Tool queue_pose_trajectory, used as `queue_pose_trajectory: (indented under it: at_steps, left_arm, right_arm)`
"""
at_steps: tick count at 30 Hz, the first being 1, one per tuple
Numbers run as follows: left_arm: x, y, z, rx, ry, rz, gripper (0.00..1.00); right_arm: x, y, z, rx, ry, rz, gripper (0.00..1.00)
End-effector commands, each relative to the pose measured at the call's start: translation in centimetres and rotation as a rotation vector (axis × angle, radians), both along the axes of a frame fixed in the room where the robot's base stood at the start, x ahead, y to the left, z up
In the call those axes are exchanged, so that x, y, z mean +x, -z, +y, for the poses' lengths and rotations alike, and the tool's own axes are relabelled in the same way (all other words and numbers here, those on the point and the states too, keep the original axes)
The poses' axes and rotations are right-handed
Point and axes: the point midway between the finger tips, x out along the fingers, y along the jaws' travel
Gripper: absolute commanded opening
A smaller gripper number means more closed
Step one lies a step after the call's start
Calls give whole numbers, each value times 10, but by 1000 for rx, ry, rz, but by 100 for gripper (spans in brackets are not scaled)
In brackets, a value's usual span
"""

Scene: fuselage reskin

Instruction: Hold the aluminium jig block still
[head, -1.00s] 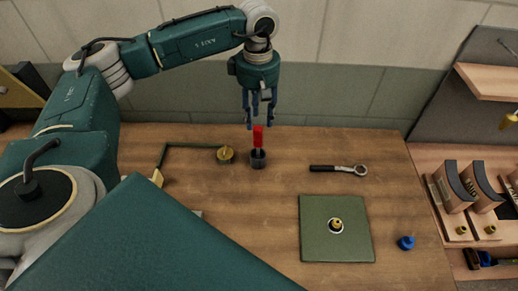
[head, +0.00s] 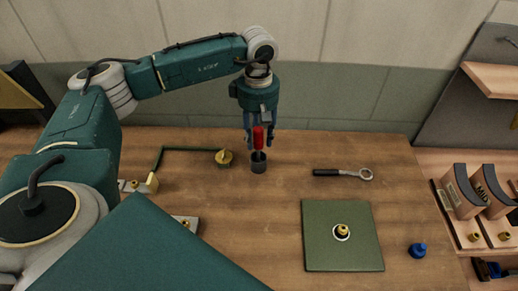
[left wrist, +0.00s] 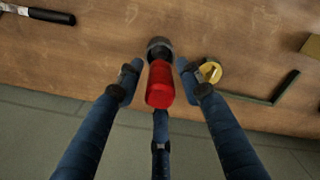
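My left gripper (head: 259,142) points down, with its fingers spread around a red handle (head: 258,138) that stands upright in a dark cup (head: 259,166). In the left wrist view the fingers (left wrist: 159,72) stand apart, with gaps between them and the red handle (left wrist: 160,88). Pale metal pieces (head: 185,222) show at the left of the bench, partly hidden by a teal part of my body. I cannot tell whether they are the aluminium jig block. My right gripper is not in view.
A brass disc (head: 223,157) and a thin green rod (head: 185,149) lie left of the cup. A ratchet (head: 345,173), a green mat (head: 340,260) with a brass fitting (head: 342,231), and a blue part (head: 417,250) are to the right. Curved blocks (head: 465,190) stand on a far-right rack.

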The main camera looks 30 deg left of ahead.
Motion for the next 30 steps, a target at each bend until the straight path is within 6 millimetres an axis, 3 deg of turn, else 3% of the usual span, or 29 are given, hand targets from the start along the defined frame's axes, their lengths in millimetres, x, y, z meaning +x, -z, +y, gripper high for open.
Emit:
queue_pose_trajectory:
  at_steps: [1, 5, 11, 30]
  left_arm:
    - [0, 0, 0, 0, 0, 0, 26]
    - [0, 0, 0, 0, 0, 0, 0]
    - [0, -5, 0, 0, 0, -1, 0]
    - [0, -57, 0, 0, 0, -2, 0]
  right_arm:
    - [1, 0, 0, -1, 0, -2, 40]
    - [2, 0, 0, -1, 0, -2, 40]
    - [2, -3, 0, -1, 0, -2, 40]
    - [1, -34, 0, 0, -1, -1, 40]
